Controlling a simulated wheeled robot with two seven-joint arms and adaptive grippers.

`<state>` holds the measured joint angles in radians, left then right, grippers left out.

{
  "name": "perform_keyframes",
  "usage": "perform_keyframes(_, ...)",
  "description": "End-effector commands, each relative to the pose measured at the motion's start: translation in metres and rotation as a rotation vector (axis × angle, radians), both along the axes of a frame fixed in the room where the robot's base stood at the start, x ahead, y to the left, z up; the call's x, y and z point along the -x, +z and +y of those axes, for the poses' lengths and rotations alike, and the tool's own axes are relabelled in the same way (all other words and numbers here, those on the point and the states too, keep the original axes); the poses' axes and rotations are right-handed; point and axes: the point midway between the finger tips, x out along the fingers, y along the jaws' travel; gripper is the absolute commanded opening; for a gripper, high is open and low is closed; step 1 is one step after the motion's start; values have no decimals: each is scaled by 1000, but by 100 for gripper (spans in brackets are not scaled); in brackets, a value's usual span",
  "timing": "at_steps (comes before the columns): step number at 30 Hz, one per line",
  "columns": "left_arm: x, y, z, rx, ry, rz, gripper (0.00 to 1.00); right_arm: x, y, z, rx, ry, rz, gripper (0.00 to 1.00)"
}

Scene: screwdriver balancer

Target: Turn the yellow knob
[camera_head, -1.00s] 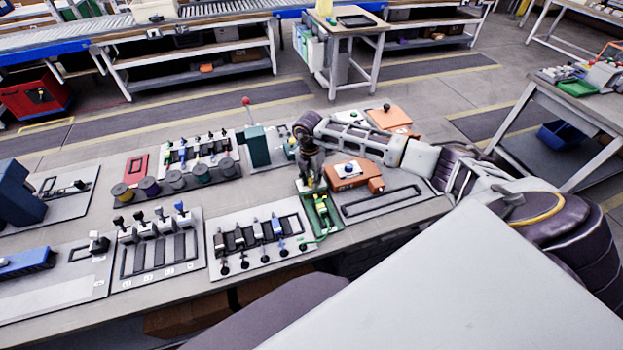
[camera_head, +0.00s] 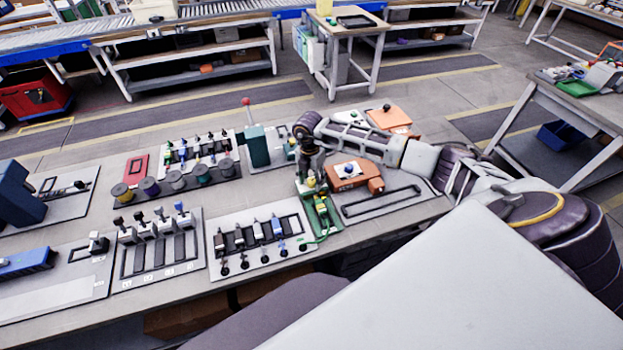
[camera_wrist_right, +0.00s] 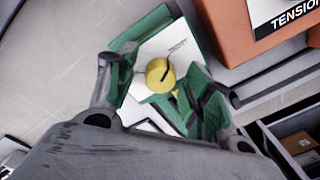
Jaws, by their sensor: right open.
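The yellow knob (camera_wrist_right: 158,76) is a round cap with a dark slot, on a white plate of a green fixture (camera_wrist_right: 198,45) in the right wrist view. A small yellow pointer sits beside it. In the head view the knob (camera_head: 311,182) is a small yellow spot on the green fixture (camera_head: 321,215), below my right gripper (camera_head: 309,174). My right gripper also shows in the wrist view (camera_wrist_right: 156,88), open, its green-padded fingers apart on either side of the knob. I see no finger touching it. My left gripper is not in view.
An orange box (camera_head: 352,177) marked "TENSION" in the wrist view stands right of the fixture. A panel of several levers (camera_head: 262,238) lies to the left, and a dark green block with a red-topped lever (camera_head: 256,146) stands behind. My right arm passes over the table's right end.

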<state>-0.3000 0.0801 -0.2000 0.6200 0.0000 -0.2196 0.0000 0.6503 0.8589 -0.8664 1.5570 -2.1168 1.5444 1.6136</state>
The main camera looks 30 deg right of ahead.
Motion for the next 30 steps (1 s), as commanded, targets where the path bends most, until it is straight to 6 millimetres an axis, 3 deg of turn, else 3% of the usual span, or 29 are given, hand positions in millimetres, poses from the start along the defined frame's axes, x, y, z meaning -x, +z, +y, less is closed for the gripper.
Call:
perform_keyframes(11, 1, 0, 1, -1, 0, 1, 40, -2, 17, 0, 0, 1, -2, 51)
perform_keyframes(30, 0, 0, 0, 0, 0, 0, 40, -5, 105, 2, 0, 0, -2, 51)
